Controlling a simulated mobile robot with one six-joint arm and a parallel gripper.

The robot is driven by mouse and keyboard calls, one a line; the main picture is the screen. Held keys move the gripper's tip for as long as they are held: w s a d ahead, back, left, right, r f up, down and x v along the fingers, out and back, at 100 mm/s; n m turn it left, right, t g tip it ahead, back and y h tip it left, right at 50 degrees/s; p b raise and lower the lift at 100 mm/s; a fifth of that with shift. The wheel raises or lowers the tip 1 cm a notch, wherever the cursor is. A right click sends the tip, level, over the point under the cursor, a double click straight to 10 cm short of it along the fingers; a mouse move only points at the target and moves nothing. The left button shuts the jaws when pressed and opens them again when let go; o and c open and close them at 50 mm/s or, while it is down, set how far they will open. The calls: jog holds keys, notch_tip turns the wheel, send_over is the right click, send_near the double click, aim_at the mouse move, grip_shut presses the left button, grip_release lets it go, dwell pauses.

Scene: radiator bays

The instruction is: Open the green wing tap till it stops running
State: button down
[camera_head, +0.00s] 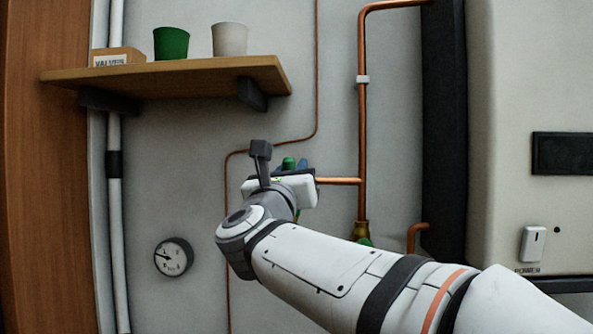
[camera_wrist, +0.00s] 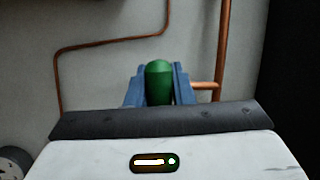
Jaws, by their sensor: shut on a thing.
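The green wing tap (camera_wrist: 159,82) shows in the wrist view as a rounded green part between two blue fingers. My gripper (camera_wrist: 159,88) is shut on it. In the head view only a small green piece of the tap (camera_head: 289,162) shows above my white wrist, with a bit of a blue finger (camera_head: 303,164) beside it. The rest of the tap is hidden behind my wrist and arm. I cannot tell how far the tap is turned, and no water is visible.
Copper pipes (camera_head: 362,120) run along the grey wall near the tap. A wooden shelf (camera_head: 180,80) holds a green cup (camera_head: 171,43), a pale cup (camera_head: 230,39) and a box labelled VALVES (camera_head: 117,58). A round gauge (camera_head: 173,257) is lower left. A large pale cabinet (camera_head: 530,90) stands right.

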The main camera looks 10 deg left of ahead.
jog(key=shift+a+f+n+y+b, duration=0.15)
jog(key=shift+f+n+y+b, duration=0.2)
jog(key=shift+n+b, duration=0.7)
jog(key=shift+a+r+n+y+b, duration=0.2)
jog(key=shift+n+y+b, duration=0.25)
jog(key=shift+n+b, duration=0.25)
jog(key=c, duration=1.3)
grip_release()
jog(key=shift+r, duration=0.1)
jog(key=shift+b+v, duration=1.25)
jog(key=shift+v, duration=2.7)
